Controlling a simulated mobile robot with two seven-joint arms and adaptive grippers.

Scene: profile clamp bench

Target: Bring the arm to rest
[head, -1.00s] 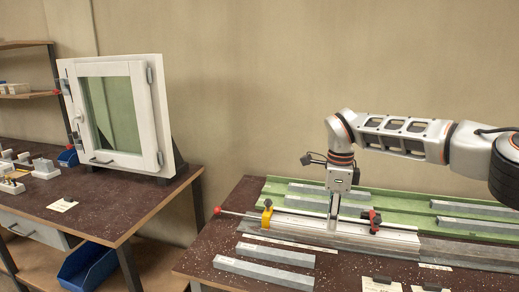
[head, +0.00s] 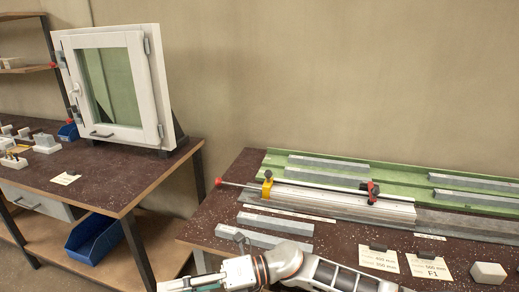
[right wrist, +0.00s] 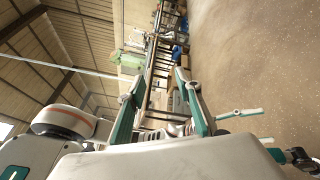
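My right arm comes in along the bottom of the head view. Its gripper (head: 192,283) is at the bottom edge, partly cut off, in front of the bench with the profiles and apart from everything on it. In the right wrist view the two teal-edged fingers (right wrist: 160,78) stand apart with nothing held between them. My left gripper is not in view. On the bench, a bar clamp with a yellow jaw (head: 267,187) and a red-and-black jaw (head: 372,191) lies along a light metal profile (head: 340,205).
Grey bars (head: 275,222) lie at the bench front; more lie in a green channel (head: 400,178) behind. A framed window (head: 112,88) stands on the left table, with a blue bin (head: 92,240) below.

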